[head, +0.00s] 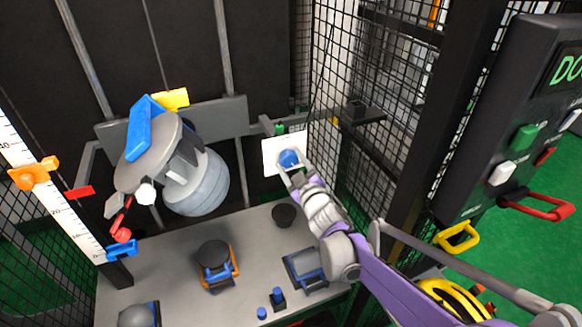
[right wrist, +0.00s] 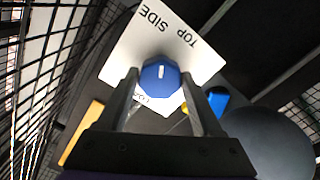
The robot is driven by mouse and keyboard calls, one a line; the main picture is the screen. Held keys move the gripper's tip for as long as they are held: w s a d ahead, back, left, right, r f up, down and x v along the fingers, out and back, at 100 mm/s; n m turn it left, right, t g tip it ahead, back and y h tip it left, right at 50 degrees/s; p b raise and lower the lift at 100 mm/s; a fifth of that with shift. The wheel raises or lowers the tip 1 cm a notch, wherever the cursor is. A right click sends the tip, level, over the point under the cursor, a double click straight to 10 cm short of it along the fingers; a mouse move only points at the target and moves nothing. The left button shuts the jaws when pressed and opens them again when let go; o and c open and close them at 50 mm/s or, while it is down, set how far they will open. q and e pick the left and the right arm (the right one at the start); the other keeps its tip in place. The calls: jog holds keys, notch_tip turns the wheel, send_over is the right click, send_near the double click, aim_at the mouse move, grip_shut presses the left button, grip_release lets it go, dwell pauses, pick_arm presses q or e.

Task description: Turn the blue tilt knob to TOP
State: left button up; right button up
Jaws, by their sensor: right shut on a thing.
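The blue tilt knob (head: 288,157) sits on a white plate (head: 271,161) at the back of the cell. My right gripper (head: 288,168) reaches it from the lower right and is shut on it. In the right wrist view the knob (right wrist: 161,77) is between the two fingers (right wrist: 166,84). Its white mark points up in that picture, toward the plate edge (right wrist: 206,61) that carries the words TOP and SIDE. Another label below the knob is partly hidden. My left gripper is not in view.
A large grey rounded weight (head: 197,183) hangs under a tilted grey disc left of the plate. A grey table (head: 180,262) below holds a black cup (head: 284,214) and other small parts. Black mesh (head: 335,90) stands close to the right of the plate. A control panel (head: 520,120) is at the right.

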jog(key=m+b, duration=0.1)
jog(key=m, duration=0.2)
jog(key=shift+f+b, duration=0.1)
jog(key=shift+b, duration=0.3)
jog(key=shift+m+b, duration=0.6)
jog(key=shift+m, duration=1.2)
jog(key=o, duration=1.4)
jog(key=v, duration=1.1)
jog(key=shift+p, duration=0.35)
jog(key=shift+w, duration=0.1)
